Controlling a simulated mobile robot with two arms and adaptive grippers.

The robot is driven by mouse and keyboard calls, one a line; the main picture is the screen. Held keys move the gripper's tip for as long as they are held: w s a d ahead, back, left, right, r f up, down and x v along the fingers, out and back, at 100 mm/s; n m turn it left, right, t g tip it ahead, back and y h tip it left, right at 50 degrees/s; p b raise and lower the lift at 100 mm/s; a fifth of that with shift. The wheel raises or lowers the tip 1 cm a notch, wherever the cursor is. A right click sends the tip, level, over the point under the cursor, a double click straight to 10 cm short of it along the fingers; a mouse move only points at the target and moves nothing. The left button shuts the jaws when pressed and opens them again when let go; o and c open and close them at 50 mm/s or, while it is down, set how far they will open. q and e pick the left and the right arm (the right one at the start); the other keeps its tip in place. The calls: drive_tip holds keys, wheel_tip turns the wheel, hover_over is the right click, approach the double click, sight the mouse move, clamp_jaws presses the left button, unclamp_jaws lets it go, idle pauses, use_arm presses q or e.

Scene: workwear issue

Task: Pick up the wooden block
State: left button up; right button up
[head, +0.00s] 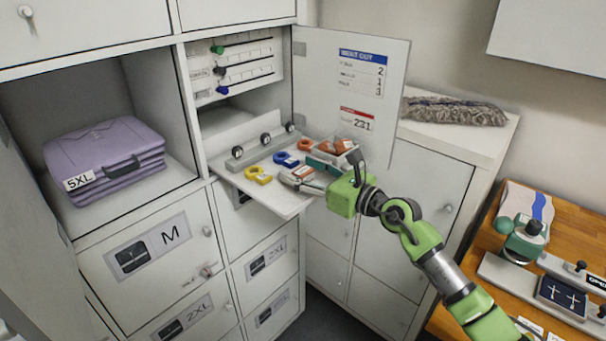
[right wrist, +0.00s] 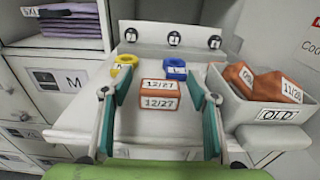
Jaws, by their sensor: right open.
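The wooden block (right wrist: 160,93) is orange-brown with white labels reading 12/27 on its top and near side. It lies on a light pull-out shelf (right wrist: 75,122), and in the head view it shows small and partly covered (head: 303,171). My right gripper (right wrist: 160,86) is open, with its teal-padded fingers on either side of the block and a visible gap at each side. In the head view this gripper (head: 304,170) reaches over the shelf from the right. My left gripper is not in view.
A grey bin (right wrist: 270,113) marked OLD holds more orange-brown blocks (right wrist: 268,86), close to the right finger. A yellow tag (right wrist: 122,64) and a blue tag (right wrist: 175,68) lie behind the block. An open cabinet door (head: 345,100) stands behind the shelf.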

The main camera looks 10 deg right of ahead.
drive_tip(key=c, duration=1)
